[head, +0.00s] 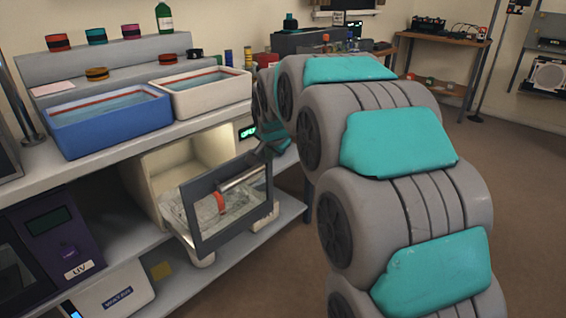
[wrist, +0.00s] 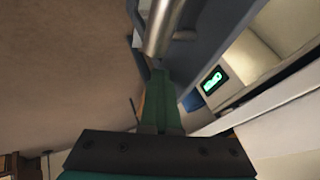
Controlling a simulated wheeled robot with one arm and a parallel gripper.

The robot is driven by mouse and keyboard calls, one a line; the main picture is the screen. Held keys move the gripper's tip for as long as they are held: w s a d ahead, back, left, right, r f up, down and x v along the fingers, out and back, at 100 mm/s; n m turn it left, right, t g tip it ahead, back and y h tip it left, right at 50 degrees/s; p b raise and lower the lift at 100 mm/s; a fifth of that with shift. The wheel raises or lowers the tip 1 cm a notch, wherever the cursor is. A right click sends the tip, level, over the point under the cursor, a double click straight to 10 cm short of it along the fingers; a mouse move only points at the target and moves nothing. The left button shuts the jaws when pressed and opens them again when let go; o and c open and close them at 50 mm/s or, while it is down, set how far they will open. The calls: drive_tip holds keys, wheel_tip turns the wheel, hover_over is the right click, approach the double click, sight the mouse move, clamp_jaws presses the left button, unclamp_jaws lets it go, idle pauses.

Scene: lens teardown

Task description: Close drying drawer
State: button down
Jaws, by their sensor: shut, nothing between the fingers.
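The drying drawer (head: 247,180) is pulled out of its cream cabinet (head: 158,172) on the lower shelf. Its dark-framed front has a clear window and a metal bar handle (head: 240,180). An orange-red ring and crumpled clear material show inside the drawer. My gripper (head: 262,152) is at the upper right of the drawer front, close to the handle's end. In the wrist view, my gripper (wrist: 158,75) is shut with nothing held, its green fingers at the lower end of the metal handle (wrist: 163,28). I cannot tell whether they touch it.
A blue tub (head: 108,125) and a white tub (head: 200,92) stand on the counter above. A green-lit display (head: 248,131) is right of the drawer. A purple UV unit (head: 55,240) and a white device (head: 115,290) stand at left. Open floor (head: 520,200) lies to the right.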

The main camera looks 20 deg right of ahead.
drive_tip(key=w+a, duration=0.6)
drive_tip(key=w, duration=0.6)
drive_tip(key=shift+w+a, duration=0.15)
